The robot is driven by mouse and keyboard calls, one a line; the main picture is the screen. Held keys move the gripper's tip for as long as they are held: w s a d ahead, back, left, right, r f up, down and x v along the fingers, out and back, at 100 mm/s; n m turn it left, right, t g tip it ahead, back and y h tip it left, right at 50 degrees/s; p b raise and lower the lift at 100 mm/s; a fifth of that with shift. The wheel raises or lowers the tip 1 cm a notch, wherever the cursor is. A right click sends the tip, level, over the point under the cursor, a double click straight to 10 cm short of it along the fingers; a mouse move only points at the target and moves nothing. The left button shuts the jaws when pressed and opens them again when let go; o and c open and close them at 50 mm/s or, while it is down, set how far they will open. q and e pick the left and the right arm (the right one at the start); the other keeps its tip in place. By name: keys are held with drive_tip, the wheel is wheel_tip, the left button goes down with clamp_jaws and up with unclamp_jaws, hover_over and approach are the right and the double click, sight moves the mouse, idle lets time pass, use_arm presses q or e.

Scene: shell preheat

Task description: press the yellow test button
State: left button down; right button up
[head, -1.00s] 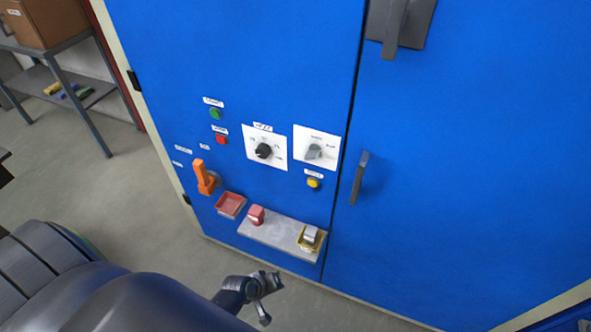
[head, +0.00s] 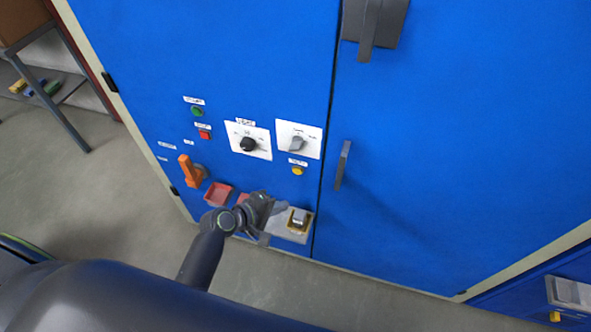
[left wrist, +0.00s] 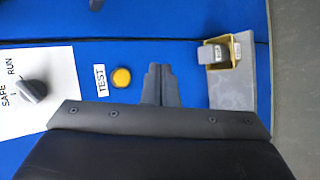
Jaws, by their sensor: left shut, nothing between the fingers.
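The yellow test button (head: 297,170) is a small round knob on the blue cabinet front, below the white plate of the grey selector switch. It also shows in the left wrist view (left wrist: 121,77), beside a TEST label (left wrist: 101,81). My left gripper (head: 275,208) is in front of the cabinet, lower and to the left of the button, over part of the grey shelf. In the left wrist view its shut fingers (left wrist: 160,72) are just right of the button, with nothing between them. My right gripper is not in view.
The grey selector (head: 296,143), black dial (head: 248,144), green button (head: 196,111), red button (head: 204,135) and orange handle (head: 188,172) are on the same door. Below are a red tray (head: 218,194) and a grey shelf (head: 285,233) with a yellow-framed holder (head: 299,219). A door handle (head: 343,165) stands out at right.

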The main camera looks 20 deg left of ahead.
use_arm(q)
drive_tip(key=shift+w, duration=0.1)
drive_tip(key=b, duration=0.3)
approach(300, 175)
drive_tip(key=shift+s+d+f+x, duration=0.1)
drive_tip(key=shift+s+x, duration=0.05)
drive_tip(key=shift+x, duration=0.7)
drive_tip(key=shift+s+d+f+x, duration=0.1)
drive_tip(key=shift+s+x, duration=0.05)
drive_tip(key=shift+x, duration=0.7)
drive_tip(key=shift+s+d+f+x, duration=0.1)
drive_tip(key=shift+x, duration=0.75)
drive_tip(key=shift+w, duration=0.1)
drive_tip(key=shift+w, duration=0.35)
drive_tip(key=shift+w, duration=0.4)
drive_tip(key=shift+s, duration=0.2)
idle(0.5)
drive_tip(key=shift+s+p, duration=0.65)
